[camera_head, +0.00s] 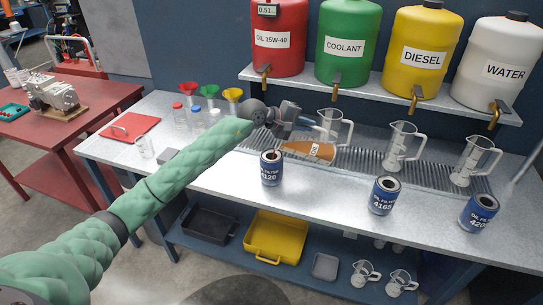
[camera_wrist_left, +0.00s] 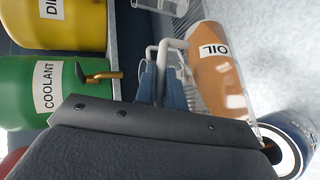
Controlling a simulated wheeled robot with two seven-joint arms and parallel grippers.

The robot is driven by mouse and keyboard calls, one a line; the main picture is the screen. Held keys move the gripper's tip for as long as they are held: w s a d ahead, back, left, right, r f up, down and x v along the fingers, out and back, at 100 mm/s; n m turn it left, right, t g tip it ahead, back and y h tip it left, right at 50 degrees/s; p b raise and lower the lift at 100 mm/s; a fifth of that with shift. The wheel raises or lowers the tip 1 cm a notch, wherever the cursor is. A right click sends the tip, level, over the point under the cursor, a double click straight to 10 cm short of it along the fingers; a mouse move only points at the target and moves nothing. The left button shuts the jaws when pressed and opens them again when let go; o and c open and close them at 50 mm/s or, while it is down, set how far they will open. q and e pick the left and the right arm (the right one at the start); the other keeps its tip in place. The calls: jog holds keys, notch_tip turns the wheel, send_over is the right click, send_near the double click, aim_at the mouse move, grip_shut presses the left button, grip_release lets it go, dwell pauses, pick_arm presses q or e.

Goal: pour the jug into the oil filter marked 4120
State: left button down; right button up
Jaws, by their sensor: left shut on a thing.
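The jug (camera_head: 318,151), full of brown oil and labelled OIL, is tipped almost onto its side. Its mouth end points left, towards the oil filter marked 4120 (camera_head: 271,180). The filter is a blue can standing upright on the bench front. My left gripper (camera_head: 312,127) is shut on the jug's handle, at the jug's upper side. In the left wrist view the jug (camera_wrist_left: 222,85) slants down towards a blue filter (camera_wrist_left: 296,135), with the gripper fingers (camera_wrist_left: 165,88) at the white handle. The jug's mouth is partly hidden, and I cannot make out a stream. My right gripper is not in view.
Filters marked 4165 (camera_head: 383,197) and 420-something (camera_head: 478,215) stand to the right. Several clear jugs (camera_head: 402,145) stand on the drip grate below the labelled drums. Funnels (camera_head: 209,92) and small bottles stand at the left. The bench front between the filters is clear.

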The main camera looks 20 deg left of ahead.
pick_arm(q)
jog(key=shift+s+r, duration=0.15)
jog(key=shift+r, duration=0.05)
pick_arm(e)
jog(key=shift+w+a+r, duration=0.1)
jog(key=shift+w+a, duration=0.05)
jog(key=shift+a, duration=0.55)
pick_arm(q)
jog(key=shift+a, duration=0.1)
jog(key=shift+r, duration=0.1)
jog(key=shift+a, duration=0.1)
dwell(0.5)
